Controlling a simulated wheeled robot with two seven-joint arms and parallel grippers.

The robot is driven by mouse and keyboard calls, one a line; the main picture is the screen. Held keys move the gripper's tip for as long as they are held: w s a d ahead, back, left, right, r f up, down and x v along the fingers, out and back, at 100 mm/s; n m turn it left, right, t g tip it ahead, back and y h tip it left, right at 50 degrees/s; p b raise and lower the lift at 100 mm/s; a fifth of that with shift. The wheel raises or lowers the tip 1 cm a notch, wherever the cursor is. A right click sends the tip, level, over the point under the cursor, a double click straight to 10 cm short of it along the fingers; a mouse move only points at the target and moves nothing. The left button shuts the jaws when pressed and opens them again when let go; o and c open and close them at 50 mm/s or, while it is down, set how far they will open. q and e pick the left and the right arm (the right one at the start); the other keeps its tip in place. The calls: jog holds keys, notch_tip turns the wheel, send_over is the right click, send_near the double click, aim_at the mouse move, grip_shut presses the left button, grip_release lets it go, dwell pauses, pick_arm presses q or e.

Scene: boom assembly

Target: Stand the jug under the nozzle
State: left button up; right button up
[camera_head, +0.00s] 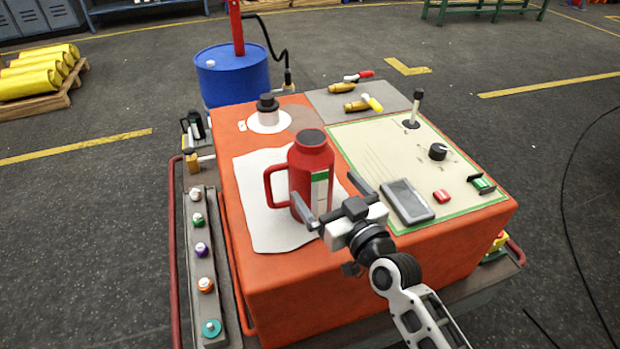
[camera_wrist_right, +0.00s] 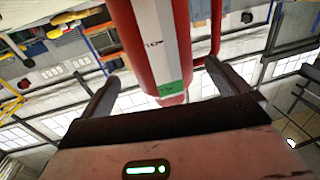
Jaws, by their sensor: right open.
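The red jug (camera_head: 308,165) has a dark lid, a side handle and a white and green label. It stands upright on a white sheet (camera_head: 262,228) on the orange console, its handle to the left. My right gripper (camera_head: 325,190) is open at the jug's near side, one finger on each side of its body. In the right wrist view the jug (camera_wrist_right: 155,45) shows between the spread fingers (camera_wrist_right: 160,72); I cannot tell whether they touch it. What looks like the nozzle (camera_head: 289,80) hangs on a black hose beside the blue drum. My left gripper is out of view.
The blue drum (camera_head: 232,76) with a red post stands behind the console. A black cap (camera_head: 267,104) sits behind the jug. A control panel with a joystick (camera_head: 414,108), a knob and a grey handheld device (camera_head: 408,201) lies to the right.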

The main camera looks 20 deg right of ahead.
aim_at(316, 152)
jog(key=shift+w+a, duration=0.25)
jog(key=shift+w, duration=0.85)
jog(key=shift+w+a, duration=0.25)
jog(key=shift+w, duration=0.9)
jog(key=shift+w+a, duration=0.25)
jog(key=shift+w, duration=0.85)
jog(key=c, duration=1.1)
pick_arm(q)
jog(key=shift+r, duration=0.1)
pick_arm(e)
jog(key=shift+r, duration=0.1)
